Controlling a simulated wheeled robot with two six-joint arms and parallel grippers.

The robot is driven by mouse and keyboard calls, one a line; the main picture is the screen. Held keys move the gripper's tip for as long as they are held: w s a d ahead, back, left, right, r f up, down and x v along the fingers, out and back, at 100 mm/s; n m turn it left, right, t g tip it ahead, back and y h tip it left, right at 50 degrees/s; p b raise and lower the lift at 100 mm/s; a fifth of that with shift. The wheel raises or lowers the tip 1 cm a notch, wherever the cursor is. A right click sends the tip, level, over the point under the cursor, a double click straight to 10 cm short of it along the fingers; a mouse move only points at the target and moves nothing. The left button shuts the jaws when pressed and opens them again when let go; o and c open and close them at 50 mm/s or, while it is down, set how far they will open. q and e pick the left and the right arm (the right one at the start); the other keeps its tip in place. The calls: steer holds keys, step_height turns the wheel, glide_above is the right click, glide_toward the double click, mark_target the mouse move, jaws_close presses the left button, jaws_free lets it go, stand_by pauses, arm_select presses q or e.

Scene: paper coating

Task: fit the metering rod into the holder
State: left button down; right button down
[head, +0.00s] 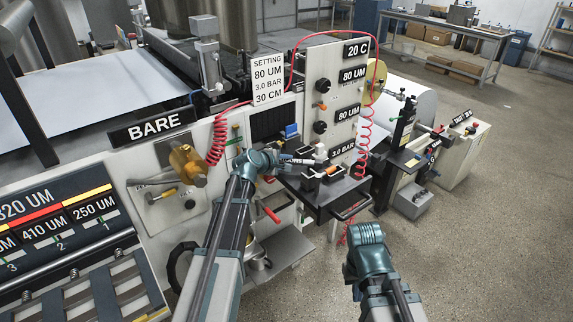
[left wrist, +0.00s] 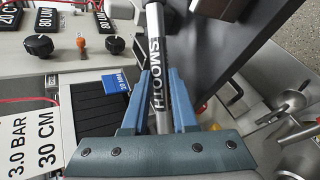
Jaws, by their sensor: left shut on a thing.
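The metering rod (head: 303,160) is a slim pale rod with a dark label; in the left wrist view the rod (left wrist: 156,40) reads "SMOOTH". My left gripper (head: 283,158) is shut on it, and in the left wrist view its two blue fingers (left wrist: 158,95) lie on either side of the rod. The rod points away to the right, above a dark shelf (head: 318,190) on the machine front. Small blocks (head: 325,171) on this shelf may be the holder; I cannot tell whether the rod touches them. My right gripper (head: 368,236) is apart at lower right, its fingers not clearly visible.
A white panel (head: 334,70) with knobs and labels stands behind the shelf. A red coiled hose (head: 365,135) hangs at its right. A blue block (head: 291,130) lies near the black ribbed cover. A rack (head: 75,265) fills the lower left. Open floor (head: 480,230) lies at right.

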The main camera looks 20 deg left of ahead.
arm_select(q)
steer(key=shift+f, duration=0.1)
steer(key=shift+f, duration=0.2)
steer(key=c, duration=0.7)
jaws_free()
steer(key=shift+r, duration=0.1)
steer(key=shift+r, duration=0.1)
steer(key=shift+r, duration=0.3)
steer(key=p+v, duration=0.6)
steer(key=v, duration=0.5)
steer(key=shift+s+a, duration=0.2)
steer(key=shift+s, duration=0.2)
